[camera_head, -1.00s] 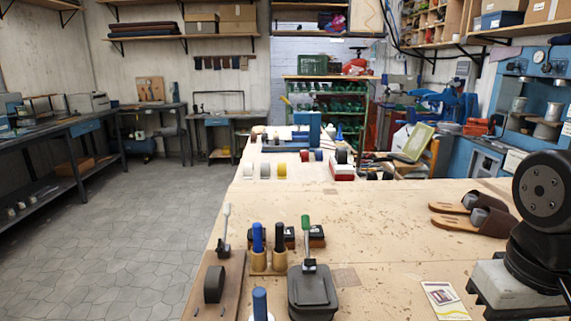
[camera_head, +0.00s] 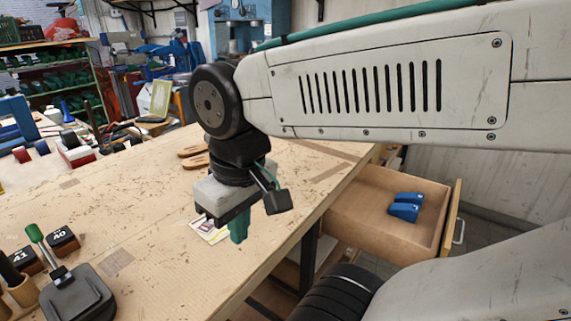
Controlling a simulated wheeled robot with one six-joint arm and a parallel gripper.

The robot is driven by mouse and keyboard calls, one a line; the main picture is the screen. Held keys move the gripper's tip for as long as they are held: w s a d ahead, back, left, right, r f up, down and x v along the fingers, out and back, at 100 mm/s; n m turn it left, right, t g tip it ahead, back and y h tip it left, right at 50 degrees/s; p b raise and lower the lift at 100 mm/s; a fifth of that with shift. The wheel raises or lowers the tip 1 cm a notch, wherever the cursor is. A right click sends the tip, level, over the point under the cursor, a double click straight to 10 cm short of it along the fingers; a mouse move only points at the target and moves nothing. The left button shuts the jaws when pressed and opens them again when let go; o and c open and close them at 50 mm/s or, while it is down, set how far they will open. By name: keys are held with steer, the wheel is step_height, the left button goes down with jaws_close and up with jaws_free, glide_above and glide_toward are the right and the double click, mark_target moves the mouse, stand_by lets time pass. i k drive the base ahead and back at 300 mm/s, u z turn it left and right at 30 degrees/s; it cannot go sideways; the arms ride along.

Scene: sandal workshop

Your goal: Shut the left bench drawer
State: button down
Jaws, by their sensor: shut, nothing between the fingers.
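One bench drawer (camera_head: 370,232) is in view, pulled well out from the edge of the wooden bench. It is a wooden box with a pale front panel (camera_head: 452,212) and a metal handle (camera_head: 459,232) on its outer face. Blue blocks (camera_head: 405,207) lie inside it.
The bench top (camera_head: 150,215) is mostly clear. A leaflet (camera_head: 208,230) and brown sandals (camera_head: 194,155) lie near my gripper, partly hidden by it. Black blocks marked 40 (camera_head: 63,240) and 41 and a dark press tool (camera_head: 78,300) stand at the left. A dark bench leg stands under the edge.

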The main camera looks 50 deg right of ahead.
mark_target(359, 217)
steer(key=u, duration=0.35)
steer(key=k, duration=1.45)
steer(key=z, duration=1.75)
steer(key=i, duration=0.5)
steer(key=z, duration=1.1)
steer(key=k, duration=0.35)
steer(key=u, duration=0.75)
